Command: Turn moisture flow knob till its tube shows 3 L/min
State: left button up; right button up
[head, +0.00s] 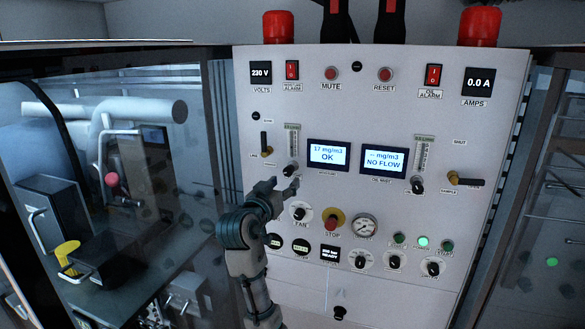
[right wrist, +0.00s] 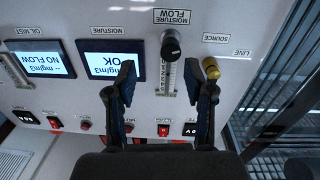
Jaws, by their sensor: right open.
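The black moisture flow knob (head: 290,170) sits on the white panel below its clear scaled flow tube (head: 292,139). In the right wrist view, which is upside down, the knob (right wrist: 171,47) is under its MOISTURE FLOW label and its tube (right wrist: 166,78) is partly visible. My right gripper (head: 283,186) is just below the knob in the head view. It is open and empty, with its two fingers spread to either side of the knob's line in the wrist view, apart from the knob. The tube's reading is too small to tell. My left gripper is out of view.
The moisture display (head: 329,154) reads 17 mg/m3 OK; the oil mist display (head: 384,161) reads NO FLOW. A brass-based source valve (head: 266,146) is close left of the tube. The fan knob (head: 300,213) and red stop button (head: 331,223) lie below.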

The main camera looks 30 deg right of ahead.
aim_at(287, 173)
jog(key=shift+w+d+r+p, duration=0.2)
jog(key=shift+w+d+p, duration=0.15)
jog(key=shift+w, duration=0.25)
jog(key=shift+w+d+r+p, duration=0.15)
jog(key=shift+w+d+p, duration=0.1)
jog(key=shift+w+d, duration=0.25)
jog(key=w, duration=0.1)
jog(key=w+p, duration=0.1)
jog(key=shift+w+d, duration=0.3)
jog(key=shift+w, duration=0.05)
jog(key=shift+d, duration=0.3)
jog(key=d, duration=0.2)
jog(key=shift+d+f, duration=0.3)
jog(key=shift+f, duration=0.05)
jog(key=c, duration=0.6)
jog(key=shift+w+a, duration=0.25)
grip_shut()
jog(key=shift+w+a, duration=0.1)
jog(key=shift+a, duration=0.25)
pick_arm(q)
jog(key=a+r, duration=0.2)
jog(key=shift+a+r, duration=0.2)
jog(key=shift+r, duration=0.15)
